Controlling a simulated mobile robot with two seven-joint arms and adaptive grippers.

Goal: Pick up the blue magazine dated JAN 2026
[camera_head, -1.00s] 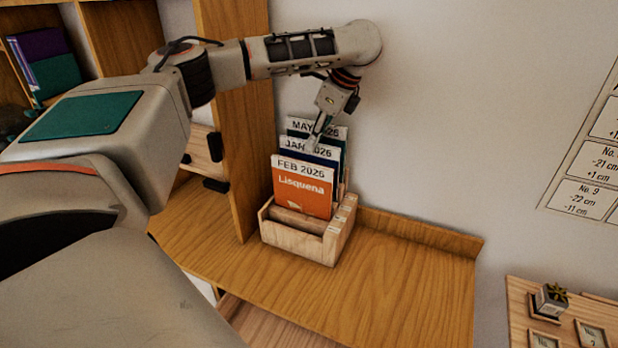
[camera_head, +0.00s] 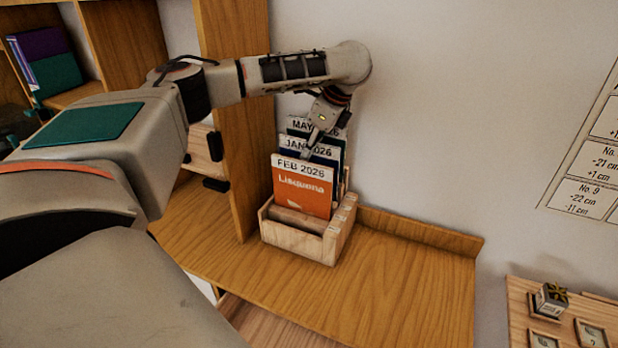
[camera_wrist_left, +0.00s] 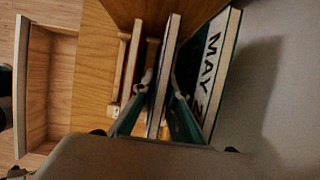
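The blue magazine dated JAN 2026 (camera_head: 325,151) stands upright in a wooden holder (camera_head: 292,238), between the orange FEB 2026 magazine (camera_head: 302,190) in front and the MAY 2026 magazine (camera_head: 302,123) behind. My left gripper (camera_head: 309,152) reaches down from above at the JAN magazine's top and covers part of its date. In the left wrist view, the fingers (camera_wrist_left: 162,82) are apart, one on each side of the JAN magazine's edge (camera_wrist_left: 164,60); firm contact does not show. The MAY magazine (camera_wrist_left: 212,65) is right of the fingers there. My right gripper is not in view.
The holder stands on a wooden shelf top (camera_head: 390,285) with free room to its right. A wooden upright panel (camera_head: 240,120) is close on its left and the wall is behind. A small table (camera_head: 560,325) with a little box is at lower right.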

